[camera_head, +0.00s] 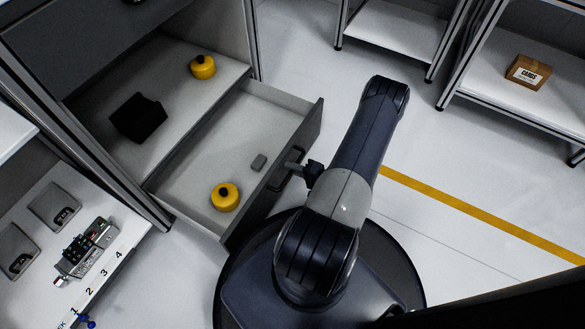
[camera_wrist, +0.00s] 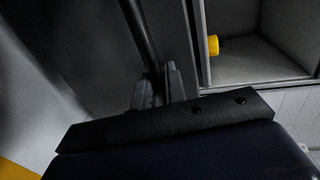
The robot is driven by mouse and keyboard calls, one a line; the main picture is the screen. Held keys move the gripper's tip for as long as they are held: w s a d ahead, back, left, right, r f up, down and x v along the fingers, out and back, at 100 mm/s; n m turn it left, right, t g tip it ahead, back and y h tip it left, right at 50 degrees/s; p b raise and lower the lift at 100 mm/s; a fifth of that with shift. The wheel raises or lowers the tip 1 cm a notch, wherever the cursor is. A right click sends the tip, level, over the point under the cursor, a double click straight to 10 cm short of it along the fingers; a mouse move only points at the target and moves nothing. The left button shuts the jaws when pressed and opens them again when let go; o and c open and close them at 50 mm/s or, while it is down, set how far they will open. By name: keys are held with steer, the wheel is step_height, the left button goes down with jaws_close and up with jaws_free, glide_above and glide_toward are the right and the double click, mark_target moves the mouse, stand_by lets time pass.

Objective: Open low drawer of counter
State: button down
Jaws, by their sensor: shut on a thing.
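The low drawer (camera_head: 231,146) of the counter is pulled well out. Its dark front panel (camera_head: 283,172) faces my arm. In the wrist view the two gripper fingers (camera_wrist: 158,88) close on the dark handle bar (camera_wrist: 139,32). The open drawer and a yellow object (camera_wrist: 214,45) also show there. The exact finger contact is partly dark.
A shelf above the drawer (camera_head: 184,74) holds a black block (camera_head: 139,118) and another yellow object (camera_head: 203,67). A numbered table (camera_head: 122,226) with devices stands at lower left. Shelving (camera_head: 500,87) with a cardboard box (camera_head: 528,72) is at right. The floor between is clear.

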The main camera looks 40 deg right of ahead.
steer(key=shift+s, duration=0.15)
steer(key=c, duration=1.6)
jaws_free()
steer(key=shift+o, duration=0.2)
steer(key=shift+d, duration=0.1)
steer(key=p+v, duration=0.2)
steer(key=v, duration=0.8)
steer(key=shift+s+p, duration=0.35)
steer(key=shift+b+x, duration=1.3)
steer(key=shift+x, duration=4.25)
steer(key=shift+d+r, duration=0.15)
